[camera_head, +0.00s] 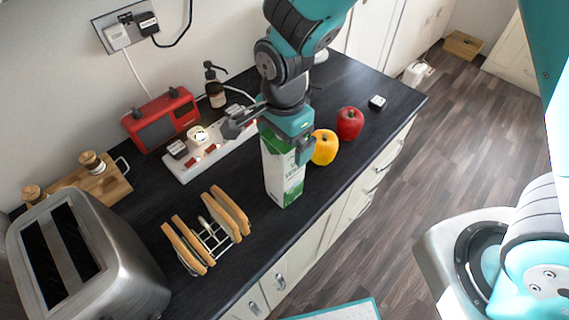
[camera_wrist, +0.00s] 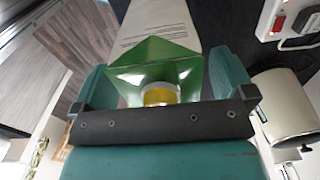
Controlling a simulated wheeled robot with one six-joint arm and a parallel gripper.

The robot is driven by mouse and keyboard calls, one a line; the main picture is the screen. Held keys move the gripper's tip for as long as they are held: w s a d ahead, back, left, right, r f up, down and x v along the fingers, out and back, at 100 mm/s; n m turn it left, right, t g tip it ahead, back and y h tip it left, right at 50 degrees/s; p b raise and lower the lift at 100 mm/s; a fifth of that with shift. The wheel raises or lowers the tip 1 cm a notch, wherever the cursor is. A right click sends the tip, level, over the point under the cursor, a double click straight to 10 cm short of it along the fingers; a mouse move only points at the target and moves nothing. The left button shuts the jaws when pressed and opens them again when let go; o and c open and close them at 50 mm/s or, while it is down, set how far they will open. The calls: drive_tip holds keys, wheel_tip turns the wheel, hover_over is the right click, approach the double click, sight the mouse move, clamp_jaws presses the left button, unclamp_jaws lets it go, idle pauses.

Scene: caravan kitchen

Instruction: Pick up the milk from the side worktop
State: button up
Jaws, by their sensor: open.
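The milk (camera_head: 283,172) is a tall white and green carton standing upright on the dark worktop (camera_head: 335,207), near its front edge. In the wrist view the carton's green gable top and yellow cap (camera_wrist: 160,94) lie between the two fingers of my open gripper (camera_wrist: 160,85). The fingers stand on either side of the carton's top. I cannot tell whether they touch it.
A yellow pepper or apple (camera_head: 324,147) and a red one (camera_head: 349,123) sit close to the carton's right. A toast rack (camera_head: 215,240), toaster (camera_head: 135,285), red radio (camera_head: 160,118) and white power strip (camera_head: 215,150) stand to the left. Bare worktop lies in front of the toast rack.

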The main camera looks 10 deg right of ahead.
drive_tip(key=c, duration=1.7)
clamp_jaws()
drive_tip(key=shift+r, duration=0.1)
